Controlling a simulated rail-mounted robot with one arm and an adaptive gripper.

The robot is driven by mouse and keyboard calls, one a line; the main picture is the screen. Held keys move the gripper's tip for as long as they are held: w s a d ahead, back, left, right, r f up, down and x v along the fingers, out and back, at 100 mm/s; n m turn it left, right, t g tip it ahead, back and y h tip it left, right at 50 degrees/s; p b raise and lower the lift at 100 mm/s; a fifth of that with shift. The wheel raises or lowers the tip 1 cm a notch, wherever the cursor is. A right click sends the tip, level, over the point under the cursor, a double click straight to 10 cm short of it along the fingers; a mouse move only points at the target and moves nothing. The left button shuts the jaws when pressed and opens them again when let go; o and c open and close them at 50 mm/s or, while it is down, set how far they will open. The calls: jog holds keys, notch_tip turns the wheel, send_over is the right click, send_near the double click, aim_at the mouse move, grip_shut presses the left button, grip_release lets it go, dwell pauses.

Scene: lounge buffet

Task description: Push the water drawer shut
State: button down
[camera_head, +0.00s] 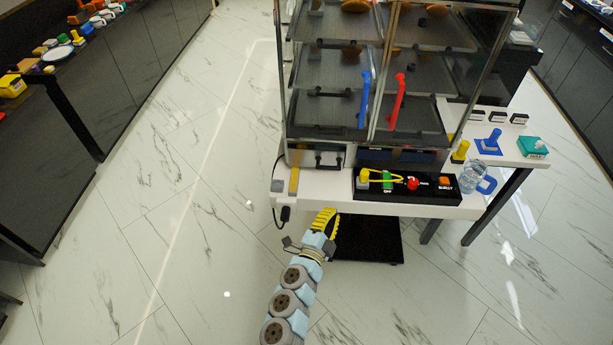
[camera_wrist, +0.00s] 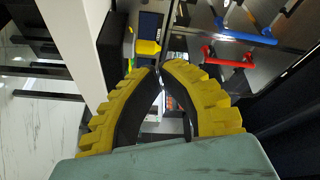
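Under the left side of the glass display cabinet (camera_head: 335,110) is a metal drawer front with a black handle (camera_head: 328,164). I take this to be the water drawer, but I see no label. How far it stands out is hard to tell. My gripper (camera_head: 328,214), with yellow ribbed fingers, is below and in front of it, by the white table's (camera_head: 350,202) front edge. It looks apart from the drawer. In the wrist view my gripper's fingertips (camera_wrist: 160,69) meet or nearly meet, with nothing seen between them. The drawer is not clearly recognisable there.
A black control panel (camera_head: 405,187) with a yellow cable, red knob and orange button lies right of the drawer. A glass jug (camera_head: 472,177) stands beside it. The cabinet doors have blue (camera_head: 364,100) and red (camera_head: 397,101) handles. Open floor lies to the left.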

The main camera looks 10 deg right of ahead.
jog(key=w+a+f+y+b, duration=0.3)
jog(key=w+f, duration=0.1)
jog(key=w, duration=0.1)
jog(key=t+y+b, duration=0.2)
jog(key=y+b, duration=0.1)
jog(key=b, duration=0.1)
send_near(306, 160)
jog(key=shift+w+d+f+m+b, duration=0.1)
jog(key=shift+w+d+m+b, duration=0.1)
jog(key=shift+w+b, duration=0.55)
jog(key=shift+w+d+m+b, duration=0.15)
jog(key=shift+w+b, duration=0.25)
jog(key=shift+b, duration=0.6)
jog(key=shift+w+d+b, duration=0.3)
jog(key=shift+w+b, duration=0.1)
jog(key=shift+w, duration=0.2)
jog(key=shift+w+d+b, duration=0.1)
jog(key=shift+w+b, duration=0.4)
jog(key=shift+w, duration=0.1)
jog(key=shift+b+x, duration=1.25)
jog(key=shift+x, duration=0.4)
jog(key=shift+w, duration=0.1)
